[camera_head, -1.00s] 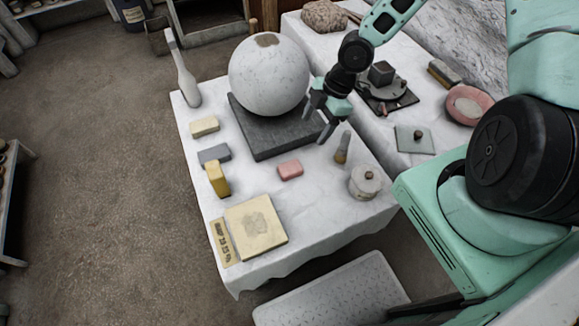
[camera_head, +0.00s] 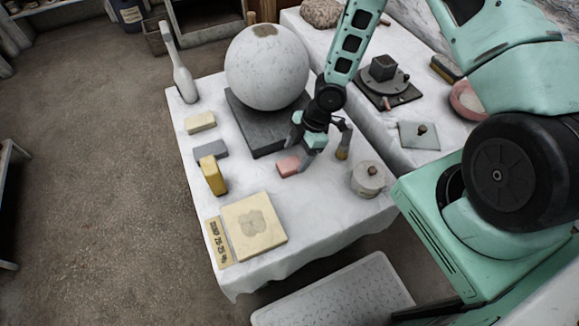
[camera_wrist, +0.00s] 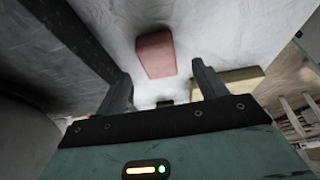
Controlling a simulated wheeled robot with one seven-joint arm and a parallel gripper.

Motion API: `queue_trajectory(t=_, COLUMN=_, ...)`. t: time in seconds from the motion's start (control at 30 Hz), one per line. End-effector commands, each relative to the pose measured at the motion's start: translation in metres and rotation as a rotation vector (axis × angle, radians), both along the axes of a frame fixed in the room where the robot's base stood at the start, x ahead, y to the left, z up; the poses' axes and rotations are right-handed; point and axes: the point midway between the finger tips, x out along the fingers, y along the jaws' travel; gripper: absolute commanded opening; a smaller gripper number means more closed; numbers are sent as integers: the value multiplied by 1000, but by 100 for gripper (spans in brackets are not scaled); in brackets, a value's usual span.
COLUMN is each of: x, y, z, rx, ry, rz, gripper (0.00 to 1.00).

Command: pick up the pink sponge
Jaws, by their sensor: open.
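The pink sponge (camera_head: 287,167) lies on the white cloth of the near table, just in front of the dark slab.
A large plaster sphere (camera_head: 267,67) stands on the dark slab (camera_head: 262,137). Left are a cream block (camera_head: 201,122), a grey block (camera_head: 211,150) and a yellow block (camera_head: 213,177). A lidded pot (camera_head: 368,179) stands right. A square cream tile (camera_head: 265,240) lies in front.

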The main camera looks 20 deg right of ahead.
Motion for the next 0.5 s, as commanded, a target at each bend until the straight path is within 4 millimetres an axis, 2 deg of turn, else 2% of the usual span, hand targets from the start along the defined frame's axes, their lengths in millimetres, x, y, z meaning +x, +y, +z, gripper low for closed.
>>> queue_trajectory(t=0.2, x=1, y=13, z=-31, rx=0, ry=1, rz=4, gripper=71)
queue_trajectory(t=0.5, x=2, y=16, z=-38, rx=1, ry=-1, rz=1, gripper=71)
